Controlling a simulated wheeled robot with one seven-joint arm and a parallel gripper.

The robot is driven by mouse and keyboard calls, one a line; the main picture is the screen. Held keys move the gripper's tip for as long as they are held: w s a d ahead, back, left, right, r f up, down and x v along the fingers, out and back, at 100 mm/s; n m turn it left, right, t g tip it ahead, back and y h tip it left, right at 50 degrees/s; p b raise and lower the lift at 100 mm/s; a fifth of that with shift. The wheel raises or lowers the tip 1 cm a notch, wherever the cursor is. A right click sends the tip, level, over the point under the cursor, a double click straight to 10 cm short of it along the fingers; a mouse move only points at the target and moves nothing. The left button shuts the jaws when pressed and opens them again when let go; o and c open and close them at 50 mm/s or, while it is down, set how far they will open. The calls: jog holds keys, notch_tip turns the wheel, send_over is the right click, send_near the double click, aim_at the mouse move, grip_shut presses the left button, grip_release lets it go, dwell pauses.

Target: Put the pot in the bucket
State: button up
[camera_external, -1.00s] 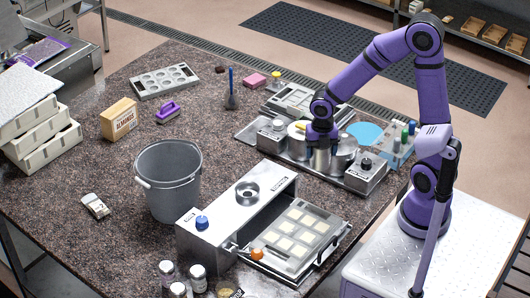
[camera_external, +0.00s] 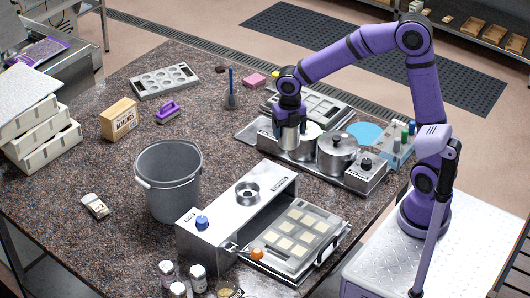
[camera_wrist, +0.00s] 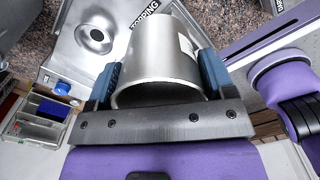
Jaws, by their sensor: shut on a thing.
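My gripper (camera_external: 290,118) is shut on a silver metal pot (camera_external: 289,138), held above the left part of the metal unit at the back right of the table. In the wrist view the pot (camera_wrist: 160,58) sits between the two blue fingers of my gripper (camera_wrist: 158,82), with a pale label on its side. Its inside is hard to make out. The grey bucket (camera_external: 170,186) stands upright on the table, to the left of and nearer than my gripper, with its open top facing up.
A steel topping unit (camera_external: 222,222) with a tray (camera_external: 330,232) stands right of the bucket. A lidded steel pot (camera_external: 337,150) is on the metal unit. An almond box (camera_external: 119,120), purple brush (camera_external: 168,112) and moulded tray (camera_external: 165,82) lie behind. Speckled table between is clear.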

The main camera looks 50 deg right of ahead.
jog(key=w+a+r+n, duration=0.2)
jog(key=w+a+n, duration=0.2)
jog(key=w+a, duration=1.05)
jog(key=w+a+f+n, duration=0.3)
jog(key=w+a+f, duration=0.2)
jog(key=w+a, duration=0.6)
notch_tip(320, 180, down, 21)
jog(key=shift+a+r, duration=0.15)
jog(key=shift+r, duration=0.05)
jog(key=shift+f, duration=0.15)
jog(key=o, duration=1.1)
jog(key=shift+c, duration=0.2)
notch_tip(320, 180, up, 12)
